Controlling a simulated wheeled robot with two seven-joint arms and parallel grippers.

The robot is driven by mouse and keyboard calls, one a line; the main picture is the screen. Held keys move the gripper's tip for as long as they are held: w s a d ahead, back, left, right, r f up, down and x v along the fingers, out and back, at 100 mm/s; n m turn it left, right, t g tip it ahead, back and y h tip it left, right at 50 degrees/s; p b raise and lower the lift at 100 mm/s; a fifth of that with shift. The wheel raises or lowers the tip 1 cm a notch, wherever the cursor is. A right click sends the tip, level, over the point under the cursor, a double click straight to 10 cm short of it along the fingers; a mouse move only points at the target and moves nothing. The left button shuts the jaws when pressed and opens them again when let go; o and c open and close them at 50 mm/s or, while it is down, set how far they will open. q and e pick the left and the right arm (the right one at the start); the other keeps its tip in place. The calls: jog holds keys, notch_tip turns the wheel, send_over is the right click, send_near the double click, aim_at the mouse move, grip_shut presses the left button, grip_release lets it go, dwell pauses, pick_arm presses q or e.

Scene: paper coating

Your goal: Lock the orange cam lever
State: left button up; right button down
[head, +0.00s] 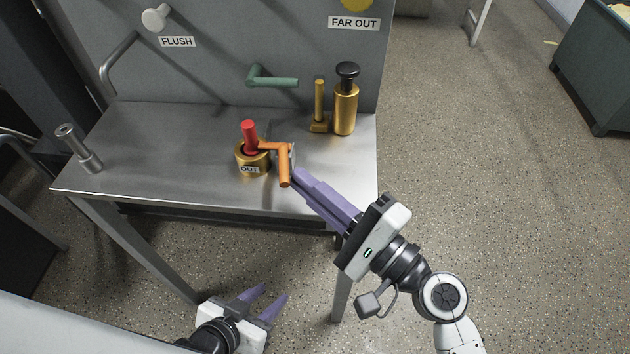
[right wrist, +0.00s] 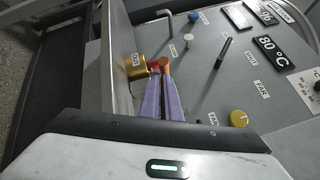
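The orange cam lever (head: 284,165) sits at the right side of a brass cup marked OUT (head: 251,162) on the steel table. Its arm points right and its handle hangs toward the front edge. A red handle (head: 249,135) stands up from the cup. My right gripper (head: 298,177) is just right of the orange handle; contact is unclear. In the right wrist view its purple fingers show a narrow gap, with the orange lever (right wrist: 164,66) just past the tips. My left gripper (head: 266,297) is open and empty, low in front of the table.
A brass bottle with a black cap (head: 346,104) and a brass post (head: 319,104) stand at the table's back right. A green lever (head: 273,80) juts from the panel. The table's left middle is clear.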

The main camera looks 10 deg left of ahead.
jog(key=shift+s+a+r+g, duration=0.15)
jog(key=shift+s+a+g, duration=0.15)
jog(key=shift+s+a, duration=0.3)
jog(key=shift+r, duration=0.1)
jog(key=shift+w+d+f, duration=0.15)
jog(key=shift+d+f, duration=0.05)
jog(key=d+b, duration=0.1)
jog(key=w+d+f+b, duration=0.1)
jog(key=d+f+b, duration=0.1)
jog(key=d, duration=0.1)
jog(key=shift+w+f, duration=0.15)
jog(key=shift+w, duration=0.15)
jog(key=s+d+b, duration=0.2)
jog(key=s+d, duration=0.3)
jog(key=s, duration=0.3)
jog(key=shift+s+d+f, duration=0.15)
jog(key=shift+f, duration=0.05)
